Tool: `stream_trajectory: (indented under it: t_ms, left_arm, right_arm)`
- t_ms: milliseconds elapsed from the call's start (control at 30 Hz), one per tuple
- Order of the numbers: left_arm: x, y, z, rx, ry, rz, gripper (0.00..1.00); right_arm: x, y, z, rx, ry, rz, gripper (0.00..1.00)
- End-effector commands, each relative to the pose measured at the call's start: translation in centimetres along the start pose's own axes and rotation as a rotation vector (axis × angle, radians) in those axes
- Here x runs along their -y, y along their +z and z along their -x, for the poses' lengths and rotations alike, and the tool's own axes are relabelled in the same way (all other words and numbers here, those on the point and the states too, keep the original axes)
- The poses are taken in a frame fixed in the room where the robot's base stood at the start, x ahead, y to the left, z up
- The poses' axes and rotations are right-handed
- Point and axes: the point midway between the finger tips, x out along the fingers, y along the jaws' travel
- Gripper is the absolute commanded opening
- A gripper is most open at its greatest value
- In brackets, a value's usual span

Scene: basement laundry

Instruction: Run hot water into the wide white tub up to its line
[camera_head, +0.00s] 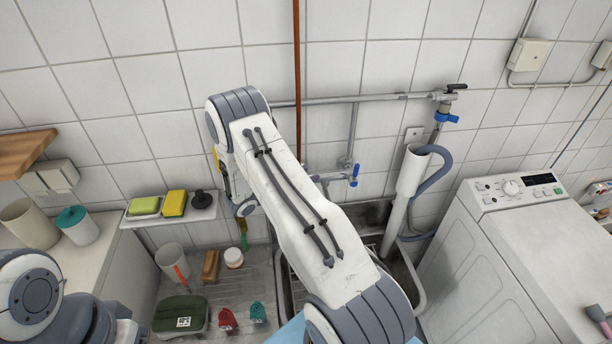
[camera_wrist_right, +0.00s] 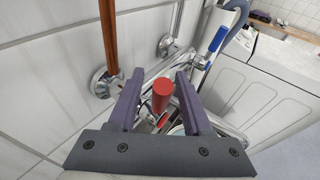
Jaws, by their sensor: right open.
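The red tap handle (camera_wrist_right: 162,90) shows in the right wrist view on the chrome mixer by the tiled wall. My right gripper (camera_wrist_right: 158,78) is open, with a finger on each side of the red handle; I cannot tell whether either touches it. In the head view my right arm hides the red handle and most of the sink (camera_head: 421,296). The blue tap handle (camera_head: 355,176) shows right of my arm, and in the wrist view too (camera_wrist_right: 218,40). No wide white tub or fill line can be made out. My left gripper is out of view.
A copper pipe (camera_head: 297,80) runs down the wall near the gripper. A shelf with sponges (camera_head: 174,203) is at left, above a drainer with a green box (camera_head: 180,315). A white washing machine (camera_head: 500,250) and grey drain hose (camera_head: 435,165) stand at right.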

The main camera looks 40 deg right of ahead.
Motion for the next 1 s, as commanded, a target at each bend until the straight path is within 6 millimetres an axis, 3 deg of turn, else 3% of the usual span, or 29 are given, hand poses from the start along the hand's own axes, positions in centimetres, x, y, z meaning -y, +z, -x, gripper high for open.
stream_trajectory:
  t_ms: [500, 700, 1000]
  left_arm:
    - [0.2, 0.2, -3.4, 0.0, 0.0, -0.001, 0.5]
    - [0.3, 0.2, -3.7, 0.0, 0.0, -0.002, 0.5]
    - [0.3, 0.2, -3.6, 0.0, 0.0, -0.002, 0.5]
  right_arm:
    - [-0.2, -0.2, 8.7, 0.0, 0.006, -0.001, 0.5]
    - [0.0, 0.0, 10.2, 0.001, 0.002, -0.001, 0.5]
    - [0.0, 0.0, 10.3, 0.0, 0.001, 0.0, 0.5]
